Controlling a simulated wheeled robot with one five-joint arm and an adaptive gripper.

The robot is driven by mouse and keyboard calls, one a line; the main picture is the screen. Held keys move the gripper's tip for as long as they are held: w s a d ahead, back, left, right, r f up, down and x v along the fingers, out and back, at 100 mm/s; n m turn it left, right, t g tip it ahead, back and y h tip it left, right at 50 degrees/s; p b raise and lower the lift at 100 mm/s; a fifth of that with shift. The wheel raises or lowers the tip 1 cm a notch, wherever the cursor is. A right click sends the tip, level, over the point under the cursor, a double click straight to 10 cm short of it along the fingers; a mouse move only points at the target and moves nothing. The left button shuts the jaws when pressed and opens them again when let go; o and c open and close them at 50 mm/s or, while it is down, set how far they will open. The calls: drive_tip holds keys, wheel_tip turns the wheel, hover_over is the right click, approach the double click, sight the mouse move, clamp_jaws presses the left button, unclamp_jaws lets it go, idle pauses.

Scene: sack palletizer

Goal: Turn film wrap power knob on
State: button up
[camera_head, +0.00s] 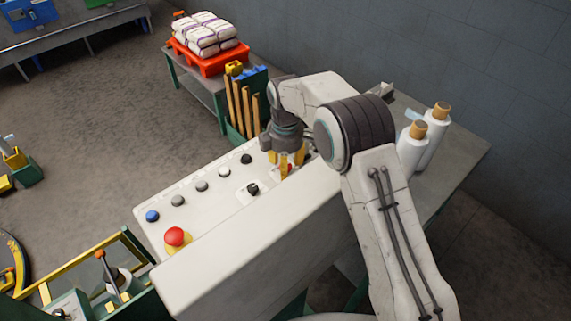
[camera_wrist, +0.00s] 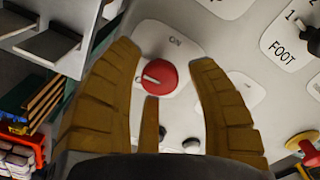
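The red power knob (camera_wrist: 158,77) sits on a white label plate of the control panel (camera_wrist: 225,55). "ON" is printed beside it, above in the wrist view. Its white pointer line runs toward the left of the picture, not toward "ON". My gripper (camera_wrist: 165,57) is open, with one yellow-brown finger on each side of the knob and visible gaps between. A third finger shows below the knob. In the head view my gripper (camera_head: 291,165) is down at the far right end of the control panel (camera_head: 215,215), and the red knob is mostly hidden between the fingers.
A black selector knob (camera_head: 252,189), a row of buttons and a red emergency stop (camera_head: 176,237) share the panel. White film rolls (camera_head: 412,145) stand right of my arm. Sacks on an orange pallet (camera_head: 212,60) are behind. A "FOOT" label (camera_wrist: 284,53) is nearby.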

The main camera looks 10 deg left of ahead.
clamp_jaws()
drive_tip(key=shift+m, duration=0.3)
idle(0.3)
drive_tip(key=m, duration=0.3)
drive_tip(key=shift+f+m+b, duration=0.1)
drive_tip(key=shift+m+b, duration=0.2)
drive_tip(key=shift+b, duration=0.05)
drive_tip(key=m, duration=0.4)
drive_tip(key=shift+m, duration=0.3)
drive_tip(key=m, duration=0.4)
drive_tip(key=shift+s+m+b, duration=0.1)
drive_tip(key=shift+m+b, duration=0.2)
drive_tip(key=shift+m, duration=2.2)
drive_tip(key=shift+d, duration=0.1)
drive_tip(key=shift+o, duration=1.1)
unclamp_jaws()
